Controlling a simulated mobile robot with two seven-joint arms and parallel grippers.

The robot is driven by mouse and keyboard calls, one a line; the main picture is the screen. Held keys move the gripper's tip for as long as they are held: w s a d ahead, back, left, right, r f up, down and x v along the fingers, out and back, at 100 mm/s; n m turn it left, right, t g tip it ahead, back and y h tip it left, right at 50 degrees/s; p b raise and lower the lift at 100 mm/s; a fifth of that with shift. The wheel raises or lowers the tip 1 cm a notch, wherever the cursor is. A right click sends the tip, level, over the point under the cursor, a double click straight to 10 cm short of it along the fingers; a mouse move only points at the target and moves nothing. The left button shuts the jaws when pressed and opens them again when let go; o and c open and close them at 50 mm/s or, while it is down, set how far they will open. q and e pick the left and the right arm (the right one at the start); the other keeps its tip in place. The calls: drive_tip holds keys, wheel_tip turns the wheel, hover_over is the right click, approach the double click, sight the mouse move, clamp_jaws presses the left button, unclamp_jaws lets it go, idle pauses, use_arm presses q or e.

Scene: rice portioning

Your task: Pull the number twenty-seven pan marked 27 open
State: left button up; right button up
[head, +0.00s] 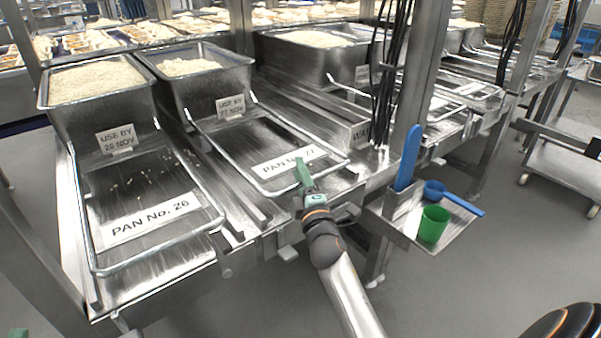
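The pan marked 27 (228,95) is a steel bin of white rice with a "USE BY 27 NOV" card. In front of it is a wire-framed tray with a "PAN No. 27" label (290,161). My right gripper (303,174) is at the front rail of this frame, its green fingers overlapping the rail and the label's lower edge. The fingers line up in this view, so I cannot tell whether they are shut on the rail. A small green tip at the bottom left corner looks like my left gripper (18,333); the rest is out of frame.
Pan 26 (98,120) and its wire frame stand to the left. On the right, a small metal shelf (452,240) holds a green cup (433,224), a blue scoop (433,190) and an upright blue paddle (408,158). A steel post with black cables rises behind.

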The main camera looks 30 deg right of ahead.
drive_tip(key=shift+r, duration=0.1)
clamp_jaws()
